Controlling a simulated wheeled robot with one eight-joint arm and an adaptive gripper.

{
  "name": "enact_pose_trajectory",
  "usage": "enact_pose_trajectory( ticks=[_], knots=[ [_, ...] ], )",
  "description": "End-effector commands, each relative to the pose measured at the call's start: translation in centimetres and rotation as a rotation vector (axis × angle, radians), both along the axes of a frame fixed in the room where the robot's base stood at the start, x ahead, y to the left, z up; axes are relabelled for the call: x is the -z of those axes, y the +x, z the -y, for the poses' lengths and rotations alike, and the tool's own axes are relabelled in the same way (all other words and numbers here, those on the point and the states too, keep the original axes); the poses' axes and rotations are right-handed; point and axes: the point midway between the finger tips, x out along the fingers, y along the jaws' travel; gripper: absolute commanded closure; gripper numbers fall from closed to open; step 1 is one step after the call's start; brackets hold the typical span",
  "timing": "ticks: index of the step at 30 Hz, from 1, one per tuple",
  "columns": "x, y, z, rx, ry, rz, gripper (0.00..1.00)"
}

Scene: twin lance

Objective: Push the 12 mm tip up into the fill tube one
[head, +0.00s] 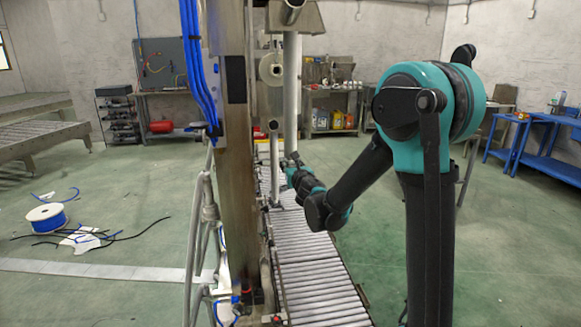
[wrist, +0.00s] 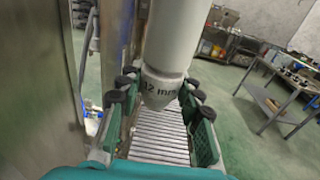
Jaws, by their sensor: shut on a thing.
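A white tip marked "12 mm" (wrist: 163,88) hangs between my gripper's fingers in the wrist view, narrow end down. My gripper (wrist: 160,102) is shut on it, with dark finger pads on both sides. A pale upright tube (wrist: 178,35) stands directly above the tip, in line with it; a seam shows where they meet. I cannot tell how far the tip sits inside. In the head view my gripper (head: 291,161) is at the lower end of a tall pale tube (head: 291,80). The tip is too small to make out there. A second, shorter tube (head: 274,165) stands to its left.
A roller conveyor (head: 315,275) runs below my gripper. A steel column (head: 235,160) with blue hoses (head: 193,60) stands close on the left. A blue bench (head: 540,150) is at far right. Loose cable and a blue reel (head: 46,217) lie on the left floor.

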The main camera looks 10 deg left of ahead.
Motion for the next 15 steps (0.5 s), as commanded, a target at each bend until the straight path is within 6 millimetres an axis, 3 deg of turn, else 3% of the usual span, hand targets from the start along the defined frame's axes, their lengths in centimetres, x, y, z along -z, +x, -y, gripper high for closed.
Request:
enact_pose_trajectory(
  ticks=[13,14,15],
  knots=[
    [-0.59,0.04,-0.01,0.000,0.000,0.000,1.00],
    [-0.59,0.04,-0.02,0.000,0.000,0.000,0.64],
    [-0.59,0.04,-0.02,0.000,0.000,0.000,0.59]
  ],
)
